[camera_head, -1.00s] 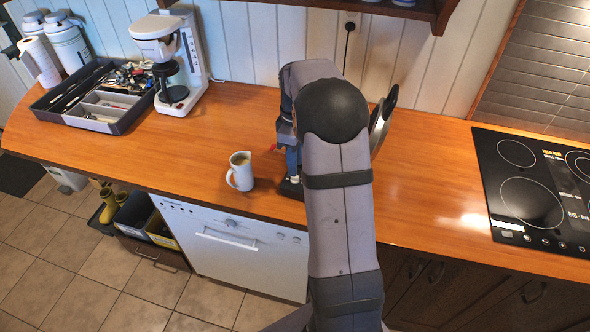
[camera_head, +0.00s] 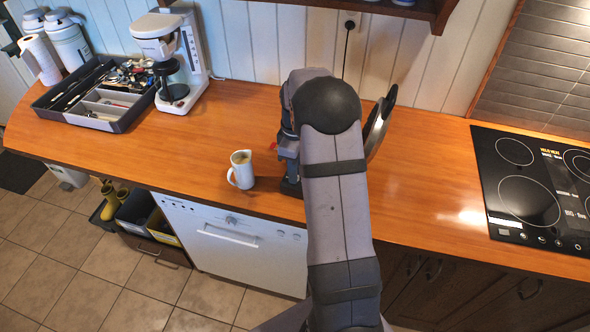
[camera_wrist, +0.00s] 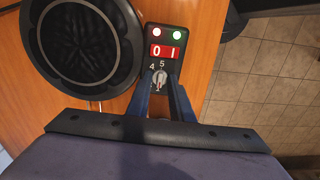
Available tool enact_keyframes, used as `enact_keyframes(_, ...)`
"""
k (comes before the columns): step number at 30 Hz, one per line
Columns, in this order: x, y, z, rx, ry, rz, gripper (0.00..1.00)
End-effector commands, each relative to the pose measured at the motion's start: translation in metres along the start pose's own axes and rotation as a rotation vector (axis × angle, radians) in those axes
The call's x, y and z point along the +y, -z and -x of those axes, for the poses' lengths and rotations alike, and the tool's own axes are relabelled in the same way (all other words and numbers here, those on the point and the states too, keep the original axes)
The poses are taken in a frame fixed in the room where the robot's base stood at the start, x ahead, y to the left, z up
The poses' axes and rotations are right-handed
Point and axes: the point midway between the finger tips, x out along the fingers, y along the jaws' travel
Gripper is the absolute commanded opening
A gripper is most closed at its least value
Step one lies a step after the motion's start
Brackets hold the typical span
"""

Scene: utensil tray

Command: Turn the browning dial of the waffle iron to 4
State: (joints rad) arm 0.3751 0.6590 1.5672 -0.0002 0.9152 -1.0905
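The waffle iron shows in the wrist view with its round dark plate (camera_wrist: 84,45) at upper left and a black control panel (camera_wrist: 181,54) beside it. The panel has a red light, a green light and a red display (camera_wrist: 168,51) reading "0 1".
A white mug (camera_head: 241,170) stands on the wooden counter left of my gripper. A coffee maker (camera_head: 178,60) and a utensil tray (camera_head: 97,98) are farther left. A cooktop (camera_head: 530,190) is at right. The counter between my arm and the cooktop is clear.

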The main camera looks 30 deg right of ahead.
Motion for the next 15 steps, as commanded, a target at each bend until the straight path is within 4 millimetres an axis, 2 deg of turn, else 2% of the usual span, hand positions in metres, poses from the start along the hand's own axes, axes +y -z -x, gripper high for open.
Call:
enact_keyframes(8,-0.0002,0.0002,0.0005,0.0,0.001,-0.05,0.0)
enact_keyframes(15,0.0002,0.0003,0.0007,0.0,0.001,-0.192,0.0)
